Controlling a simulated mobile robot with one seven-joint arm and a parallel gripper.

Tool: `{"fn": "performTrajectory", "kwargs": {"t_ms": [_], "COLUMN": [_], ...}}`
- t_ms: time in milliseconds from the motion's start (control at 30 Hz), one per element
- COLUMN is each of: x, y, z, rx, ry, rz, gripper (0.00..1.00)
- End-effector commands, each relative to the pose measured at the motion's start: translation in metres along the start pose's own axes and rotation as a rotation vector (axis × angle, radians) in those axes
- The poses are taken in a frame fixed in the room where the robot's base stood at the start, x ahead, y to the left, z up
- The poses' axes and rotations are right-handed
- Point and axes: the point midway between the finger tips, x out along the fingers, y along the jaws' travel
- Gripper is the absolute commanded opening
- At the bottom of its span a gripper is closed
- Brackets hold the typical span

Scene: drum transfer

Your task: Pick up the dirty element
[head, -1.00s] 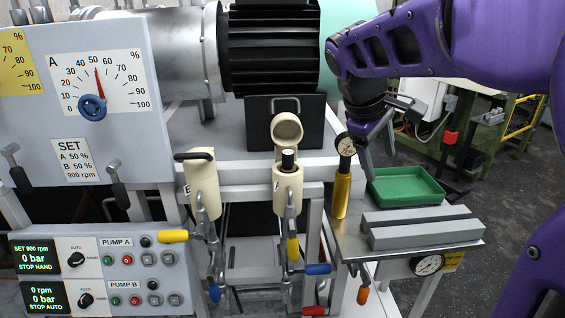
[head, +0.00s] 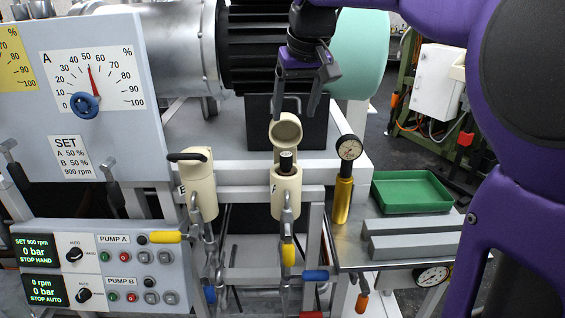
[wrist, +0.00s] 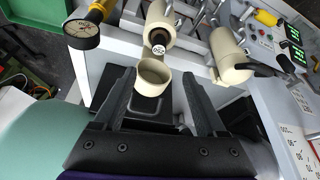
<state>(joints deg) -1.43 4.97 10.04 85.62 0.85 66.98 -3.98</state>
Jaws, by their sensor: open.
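A dark cylindrical element with a pale band (head: 286,161) stands upright in the right-hand cream housing (head: 286,192), its top sticking out of the open mouth. The housing's cream cap (head: 285,131) is swung open behind it. In the wrist view the element's round, light end with dark print (wrist: 158,49) faces the camera, beyond the open cap (wrist: 154,75). My gripper (head: 295,112) is open and empty, pointing down above and just behind the open cap. In the wrist view its two fingers (wrist: 156,82) spread to either side of the cap. I cannot tell if the element is dirty.
A closed cream housing (head: 201,185) with a dark handle stands to the left. A yellow tool with a round gauge (head: 343,198) stands at the right. A green tray (head: 411,191) and grey bars (head: 412,236) lie on the side table. Valve levers hang below the housings.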

Motion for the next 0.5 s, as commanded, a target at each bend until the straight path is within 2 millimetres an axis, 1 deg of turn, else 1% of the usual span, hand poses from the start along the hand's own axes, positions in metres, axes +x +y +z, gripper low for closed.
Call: {"fn": "performTrajectory", "kwargs": {"t_ms": [33,300,400,500], "x": [0.013,0.072,0.091,0.104], "y": [0.0,0.0,0.0,0.0], "z": [0.002,0.002,0.002,0.002], "rx": [-0.001,-0.002,-0.002,-0.003], "ry": [-0.005,-0.006,-0.005,-0.003], "rz": [-0.001,0.001,0.001,0.001], "gripper": [0.74,0.74,0.74,0.74]}}
